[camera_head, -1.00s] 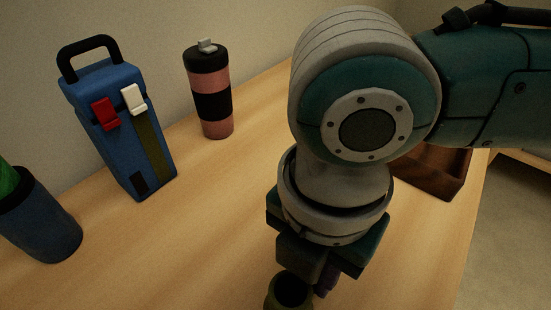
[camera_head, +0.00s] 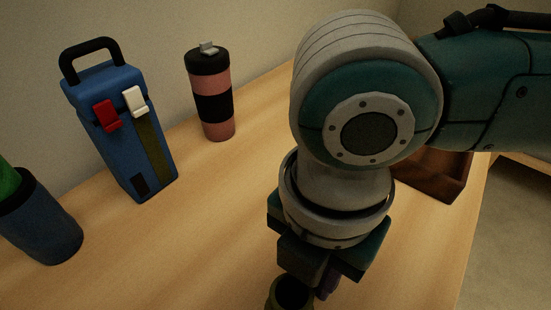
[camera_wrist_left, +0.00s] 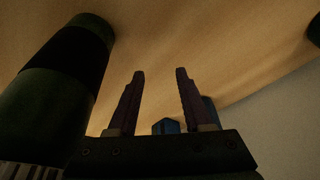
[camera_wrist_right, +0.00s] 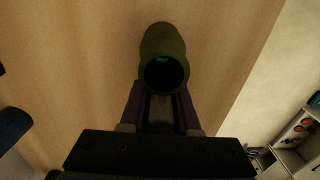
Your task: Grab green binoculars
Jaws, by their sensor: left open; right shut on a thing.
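The green binoculars (camera_wrist_right: 162,42) are between the fingers of my right gripper (camera_wrist_right: 160,88) in the right wrist view, with one dark round lens facing the camera. My right gripper is shut on them. In the head view the binoculars (camera_head: 290,294) show only in part at the bottom edge, below my right gripper (camera_head: 308,285); the rest is cut off or hidden. My left gripper (camera_wrist_left: 159,72) is open and empty in the left wrist view, and it is out of the head view.
On the wooden table (camera_head: 215,225) stand a blue bag (camera_head: 120,130), a pink and black bottle (camera_head: 212,95) and a dark blue cup (camera_head: 40,220) holding something green. A brown box (camera_head: 435,175) lies behind my right arm. A large dark cylinder (camera_wrist_left: 55,90) is beside my left gripper.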

